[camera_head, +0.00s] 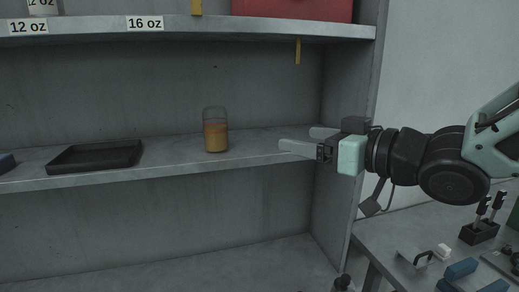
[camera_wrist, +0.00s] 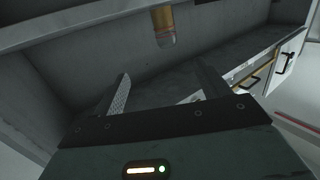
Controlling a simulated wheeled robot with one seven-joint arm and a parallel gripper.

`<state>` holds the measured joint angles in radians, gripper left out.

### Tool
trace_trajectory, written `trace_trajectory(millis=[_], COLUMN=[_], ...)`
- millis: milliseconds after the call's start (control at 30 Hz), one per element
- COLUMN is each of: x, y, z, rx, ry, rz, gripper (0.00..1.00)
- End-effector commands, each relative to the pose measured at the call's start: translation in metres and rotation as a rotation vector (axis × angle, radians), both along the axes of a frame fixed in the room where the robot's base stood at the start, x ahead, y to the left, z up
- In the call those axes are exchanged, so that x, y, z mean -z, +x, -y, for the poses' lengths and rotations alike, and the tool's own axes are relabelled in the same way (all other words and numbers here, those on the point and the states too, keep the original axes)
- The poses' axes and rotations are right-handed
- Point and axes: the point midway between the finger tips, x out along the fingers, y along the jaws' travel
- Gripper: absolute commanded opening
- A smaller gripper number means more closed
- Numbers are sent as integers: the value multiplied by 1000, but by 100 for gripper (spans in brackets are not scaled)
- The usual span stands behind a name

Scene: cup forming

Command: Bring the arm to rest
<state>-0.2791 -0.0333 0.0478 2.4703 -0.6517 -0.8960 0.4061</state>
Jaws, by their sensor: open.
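My gripper (camera_head: 302,140) is at the right end of the middle shelf in the head view, with its two fingers apart and nothing between them. In the wrist view my gripper (camera_wrist: 165,90) also shows open fingers with empty space between. A clear cup or jar with an amber lower part (camera_head: 216,136) stands upright on the middle shelf, left of my fingertips and apart from them. An amber and clear item (camera_wrist: 163,26) shows beyond the fingers in the wrist view. My arm reaches in from the right.
A black tray (camera_head: 95,156) lies on the middle shelf (camera_head: 180,166) at left. The upper shelf (camera_head: 200,27) carries "12 oz" and "16 oz" labels and a red box (camera_head: 290,10). The shelf's right side wall (camera_head: 352,120) is close to my gripper. A side table (camera_head: 405,225) holds blue and black items.

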Motion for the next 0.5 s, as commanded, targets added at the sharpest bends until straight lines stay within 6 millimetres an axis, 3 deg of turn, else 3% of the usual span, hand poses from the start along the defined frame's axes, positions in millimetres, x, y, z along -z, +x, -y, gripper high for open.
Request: trace_trajectory(millis=[267,500], x=[33,85], y=[-1,-18], z=[2,9], rx=[79,168], ry=[-111,-285], rz=[-102,-282], gripper=[75,75])
